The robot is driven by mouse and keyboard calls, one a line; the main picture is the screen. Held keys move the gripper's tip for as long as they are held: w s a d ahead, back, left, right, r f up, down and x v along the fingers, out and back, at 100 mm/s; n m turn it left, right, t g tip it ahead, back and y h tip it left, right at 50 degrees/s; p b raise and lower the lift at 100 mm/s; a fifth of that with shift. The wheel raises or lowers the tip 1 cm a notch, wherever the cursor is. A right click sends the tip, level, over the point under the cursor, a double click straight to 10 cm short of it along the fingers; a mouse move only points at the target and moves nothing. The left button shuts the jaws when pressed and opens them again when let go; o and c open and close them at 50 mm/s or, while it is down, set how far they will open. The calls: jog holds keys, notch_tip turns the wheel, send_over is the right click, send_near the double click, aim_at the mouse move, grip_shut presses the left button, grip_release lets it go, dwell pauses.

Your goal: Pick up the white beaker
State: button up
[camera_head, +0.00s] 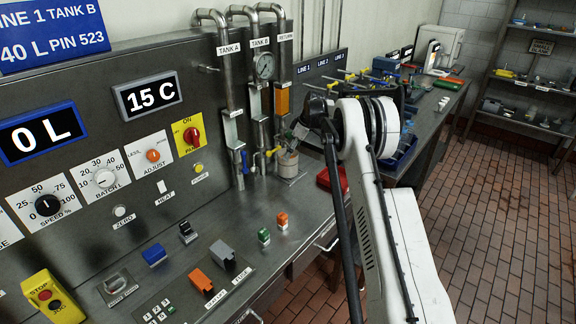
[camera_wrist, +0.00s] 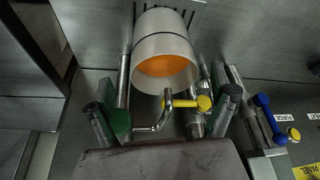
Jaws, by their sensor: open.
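The white beaker (camera_head: 288,164) stands on the steel bench under the pipes, at the back of the panel. In the wrist view the beaker (camera_wrist: 163,35) is pale and cylindrical, with orange showing inside its round mouth. My gripper (camera_wrist: 165,108) is open, with its two dark, green-padded fingers spread left and right in front of the beaker. Nothing is held between them. In the head view my gripper (camera_head: 300,131) is small, just above the beaker, and partly hidden by my arm. I cannot tell whether it touches the beaker.
A bent metal spout with a yellow handle (camera_wrist: 186,103) lies between the fingers in the wrist view. A blue-handled valve (camera_wrist: 268,112) is to the right. A red box (camera_head: 331,180) stands right of the beaker. The bench front near the green and orange blocks is mostly clear.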

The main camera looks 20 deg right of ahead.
jog(key=x, duration=0.2)
jog(key=p+x, duration=0.1)
jog(key=x, duration=0.1)
jog(key=shift+s+a+f, duration=0.15)
jog(key=shift+a+f, duration=0.1)
jog(key=c, duration=1.8)
jog(key=shift+o, duration=0.2)
jog(key=shift+b, duration=0.4)
